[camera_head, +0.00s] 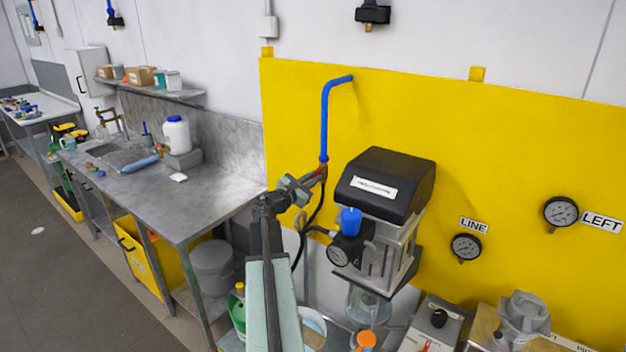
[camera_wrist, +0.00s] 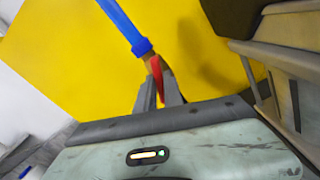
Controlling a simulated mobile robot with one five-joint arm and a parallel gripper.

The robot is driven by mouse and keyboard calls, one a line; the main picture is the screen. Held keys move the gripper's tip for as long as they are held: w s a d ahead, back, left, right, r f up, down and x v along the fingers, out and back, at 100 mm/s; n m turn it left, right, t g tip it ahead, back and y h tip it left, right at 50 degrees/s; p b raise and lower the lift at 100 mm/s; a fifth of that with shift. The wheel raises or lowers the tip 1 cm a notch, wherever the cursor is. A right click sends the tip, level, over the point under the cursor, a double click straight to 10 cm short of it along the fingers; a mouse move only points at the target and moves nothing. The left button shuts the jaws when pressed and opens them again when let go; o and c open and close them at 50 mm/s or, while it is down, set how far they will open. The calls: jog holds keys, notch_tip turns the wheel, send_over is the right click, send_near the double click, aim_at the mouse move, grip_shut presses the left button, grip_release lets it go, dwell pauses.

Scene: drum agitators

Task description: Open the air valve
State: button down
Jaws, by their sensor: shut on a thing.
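The air valve (camera_wrist: 151,61) is a brass fitting at the lower end of a blue pipe (camera_head: 325,120) that comes down the yellow panel. Its red lever (camera_wrist: 157,78) hangs down between the fingers in the wrist view. The valve also shows in the head view (camera_head: 322,167), partly hidden by my gripper. My gripper (camera_head: 312,180) reaches it from the lower left and is shut on the red lever. In the wrist view both fingertips (camera_wrist: 160,88) lie on either side of the lever. The lever's lower end is hidden.
A black-topped agitator unit (camera_head: 385,182) with a blue knob stands just right of my gripper. A black hose (camera_head: 309,225) hangs below the valve. A steel sink counter (camera_head: 215,195) is to the left. LINE (camera_head: 466,247) and LEFT (camera_head: 561,211) gauges are on the panel.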

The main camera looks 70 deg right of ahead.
jog(key=shift+n, duration=2.3)
jog(key=c, duration=1.5)
grip_release()
jog(key=shift+o, duration=0.2)
jog(key=v, duration=0.7)
jog(key=shift+a, duration=0.35)
jog(key=shift+w, duration=0.1)
